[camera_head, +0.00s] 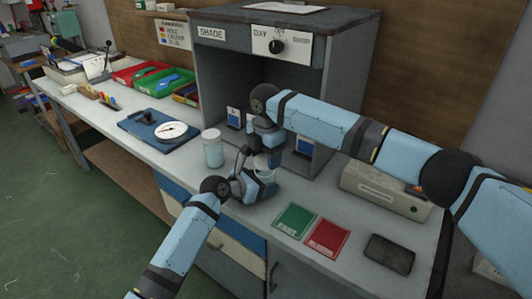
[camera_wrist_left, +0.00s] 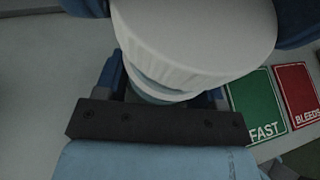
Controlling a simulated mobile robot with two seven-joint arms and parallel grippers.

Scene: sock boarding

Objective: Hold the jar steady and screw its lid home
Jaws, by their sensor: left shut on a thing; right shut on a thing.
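A pale glass jar (camera_head: 266,174) stands at the bench's front edge, below the shade cabinet. My left gripper (camera_head: 256,181) is shut on it from the front left. In the left wrist view the white ribbed lid (camera_wrist_left: 195,40) fills the top, right over the jar (camera_wrist_left: 150,97), of which only a sliver shows between the left fingers. My right gripper (camera_head: 265,153) comes from above and is shut on the lid; its blue fingers show at both sides of the lid in the left wrist view. How far the lid sits on the thread cannot be told.
A second, white-lidded jar (camera_head: 213,150) stands just left of my grippers. A round dial on a blue board (camera_head: 160,129) is farther left. Green (camera_head: 295,221) and red (camera_head: 326,238) cards, a dark pad (camera_head: 390,254) and a grey box (camera_head: 385,190) lie right. The cabinet (camera_head: 205,75) rises close behind.

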